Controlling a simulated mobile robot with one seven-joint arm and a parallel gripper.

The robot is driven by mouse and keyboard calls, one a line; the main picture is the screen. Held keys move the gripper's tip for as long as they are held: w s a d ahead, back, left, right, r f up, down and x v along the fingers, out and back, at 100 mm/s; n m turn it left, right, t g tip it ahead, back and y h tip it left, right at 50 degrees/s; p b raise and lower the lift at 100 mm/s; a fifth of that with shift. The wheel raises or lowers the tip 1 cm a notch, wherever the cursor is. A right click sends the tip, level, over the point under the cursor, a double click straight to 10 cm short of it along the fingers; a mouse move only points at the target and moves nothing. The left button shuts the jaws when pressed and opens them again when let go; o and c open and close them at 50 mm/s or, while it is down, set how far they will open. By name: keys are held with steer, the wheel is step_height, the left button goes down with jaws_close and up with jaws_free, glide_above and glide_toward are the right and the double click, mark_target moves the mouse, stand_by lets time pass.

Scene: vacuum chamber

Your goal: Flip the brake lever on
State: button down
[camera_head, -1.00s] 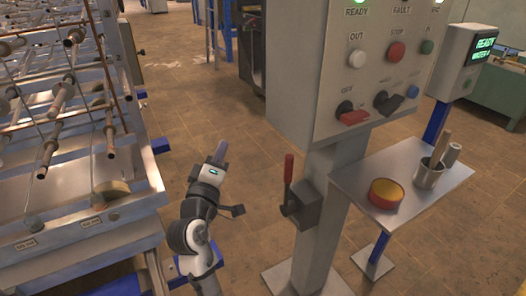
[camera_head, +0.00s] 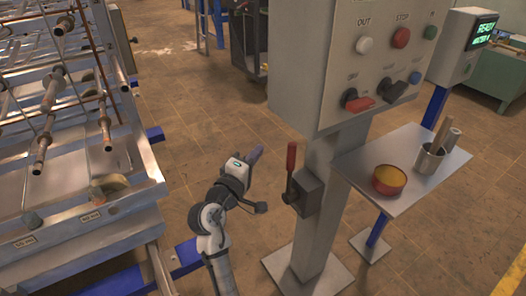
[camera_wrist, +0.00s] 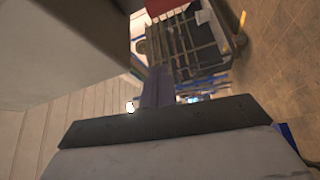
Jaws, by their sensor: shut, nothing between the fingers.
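The brake lever (camera_head: 291,160) has a red grip and stands upright on a dark grey box (camera_head: 304,192) on the side of the grey post. My gripper (camera_head: 256,154) is in the head view, just left of the lever, with a small gap between them in the picture. Its fingers are together and empty, pointing up and to the right. In the wrist view my gripper (camera_wrist: 158,88) shows as a narrow dark shape. I cannot clearly make out the lever there.
The control cabinet (camera_head: 325,60), with buttons and two rotary switches (camera_head: 358,102), is above the lever. A shelf (camera_head: 420,150) at right holds a round yellow-red container (camera_head: 389,180) and a metal cup (camera_head: 430,160). A metal rack (camera_head: 80,235) stands left.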

steer(key=w+d+p, duration=0.3)
steer(key=w+d, duration=0.1)
steer(key=d, duration=0.2)
steer(key=shift+w+d, duration=0.15)
steer(key=shift+w, duration=0.2)
steer(key=shift+d+f, duration=0.1)
